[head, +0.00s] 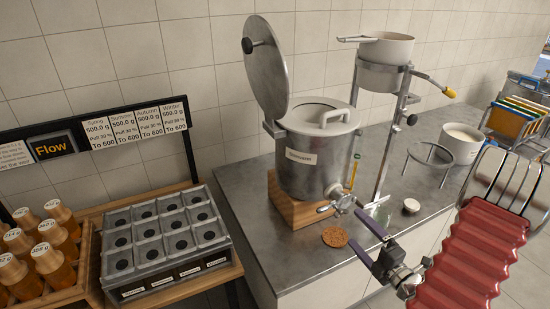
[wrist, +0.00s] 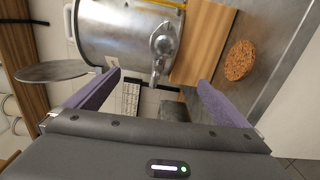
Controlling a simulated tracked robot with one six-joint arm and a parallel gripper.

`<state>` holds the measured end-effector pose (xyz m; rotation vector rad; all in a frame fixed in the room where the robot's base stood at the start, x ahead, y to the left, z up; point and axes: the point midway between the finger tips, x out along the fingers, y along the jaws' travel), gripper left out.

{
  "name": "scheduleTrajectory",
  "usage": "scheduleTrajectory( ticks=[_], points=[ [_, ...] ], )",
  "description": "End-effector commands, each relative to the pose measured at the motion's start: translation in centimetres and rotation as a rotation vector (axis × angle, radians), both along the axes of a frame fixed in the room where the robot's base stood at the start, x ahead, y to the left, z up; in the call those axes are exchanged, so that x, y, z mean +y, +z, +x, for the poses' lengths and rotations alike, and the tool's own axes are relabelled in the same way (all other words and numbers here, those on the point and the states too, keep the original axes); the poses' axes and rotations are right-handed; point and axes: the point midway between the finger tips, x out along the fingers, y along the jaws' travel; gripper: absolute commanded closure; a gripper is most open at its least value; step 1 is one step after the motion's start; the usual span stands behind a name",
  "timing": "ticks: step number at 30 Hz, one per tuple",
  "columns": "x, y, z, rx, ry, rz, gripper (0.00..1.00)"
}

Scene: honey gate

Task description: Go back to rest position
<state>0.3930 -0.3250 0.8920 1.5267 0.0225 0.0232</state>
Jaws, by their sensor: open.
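My gripper (head: 354,226) is open, with its two purple fingers apart and nothing between them. It is in front of the metal honey tank (head: 305,165), close to the tap (head: 343,203) low on the tank's front. In the wrist view my gripper (wrist: 158,78) points at the tap (wrist: 161,45), which shows just beyond the fingertips. I cannot tell whether a finger touches it. The tank (wrist: 105,30) stands on a wooden block (head: 295,207), and its round lid (head: 265,70) is raised.
A cork coaster (head: 334,237) lies on the counter (head: 262,235) below the tap. Honey jars (head: 57,240) and a grey compartment rack (head: 160,243) are at left. A red ribbed part (head: 470,255) is at right.

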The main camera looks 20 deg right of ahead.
Motion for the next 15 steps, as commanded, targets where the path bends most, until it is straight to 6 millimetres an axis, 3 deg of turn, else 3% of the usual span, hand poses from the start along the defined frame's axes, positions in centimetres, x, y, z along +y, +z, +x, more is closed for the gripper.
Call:
scheduleTrajectory(
  ticks=[10, 15],
  points=[
    [0.2, -0.5, 0.0, 0.015, 0.008, -0.105, 0.00],
    [3.7, -2.4, -0.5, 0.064, 0.155, -0.318, 0.00]
  ],
)
